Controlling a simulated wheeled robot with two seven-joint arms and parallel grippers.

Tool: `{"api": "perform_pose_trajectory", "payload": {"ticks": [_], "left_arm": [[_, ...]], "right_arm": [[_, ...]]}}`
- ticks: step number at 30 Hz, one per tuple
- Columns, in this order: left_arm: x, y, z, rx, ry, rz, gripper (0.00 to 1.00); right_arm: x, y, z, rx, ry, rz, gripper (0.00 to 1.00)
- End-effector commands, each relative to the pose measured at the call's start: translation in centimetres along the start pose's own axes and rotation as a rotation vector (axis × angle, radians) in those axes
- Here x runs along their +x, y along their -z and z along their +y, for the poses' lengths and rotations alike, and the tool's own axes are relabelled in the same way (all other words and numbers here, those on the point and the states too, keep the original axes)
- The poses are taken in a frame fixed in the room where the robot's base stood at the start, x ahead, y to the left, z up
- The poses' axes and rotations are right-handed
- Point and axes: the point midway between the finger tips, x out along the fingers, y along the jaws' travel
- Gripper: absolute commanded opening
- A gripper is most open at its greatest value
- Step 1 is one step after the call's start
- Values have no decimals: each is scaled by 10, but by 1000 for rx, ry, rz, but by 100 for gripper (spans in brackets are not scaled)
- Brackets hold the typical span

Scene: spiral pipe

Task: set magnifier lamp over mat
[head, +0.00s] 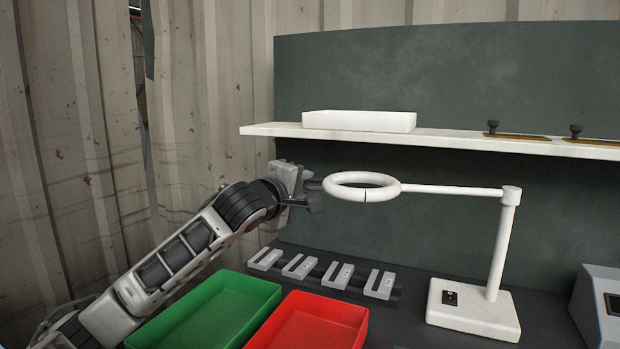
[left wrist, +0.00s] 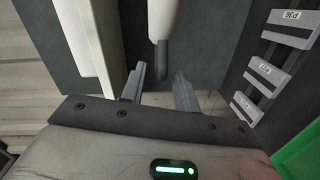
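The white magnifier lamp (head: 473,309) stands at the right of the bench, with an upright post, a level arm and a ring head (head: 362,187) reaching left. My left gripper (head: 314,193) is at the left side of the ring. In the left wrist view, my left gripper (left wrist: 160,80) is open. A grey handle (left wrist: 162,60) on the lamp's white ring (left wrist: 163,18) points in between the fingertips, with gaps on both sides. I cannot make out a mat. My right gripper is not in view.
A green bin (head: 215,312) and a red bin (head: 312,325) stand in front. Several labelled grey holders (head: 300,267) sit in a row behind them. A white shelf (head: 450,140) above carries a white tray (head: 360,121). A grey box (head: 598,305) is at the right.

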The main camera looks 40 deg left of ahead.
Motion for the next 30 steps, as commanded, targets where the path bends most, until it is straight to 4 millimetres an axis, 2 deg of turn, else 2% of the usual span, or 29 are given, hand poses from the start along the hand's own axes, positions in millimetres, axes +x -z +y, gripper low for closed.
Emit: {"api": "perform_pose_trajectory", "payload": {"ticks": [3,7,18,19,22,30], "left_arm": [[20,1,3,-3,0,2,31],[33,0,1,-3,0,1,31],[39,-1,0,0,0,0,31],[39,-1,0,0,0,-1,28],[39,-1,-1,0,1,0,0],[39,-3,-2,0,5,5,0]], "right_arm": [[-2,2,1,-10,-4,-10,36],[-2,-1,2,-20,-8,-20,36],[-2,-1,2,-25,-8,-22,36],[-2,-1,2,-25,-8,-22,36],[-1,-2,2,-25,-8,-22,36],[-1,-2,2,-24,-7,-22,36]]}}
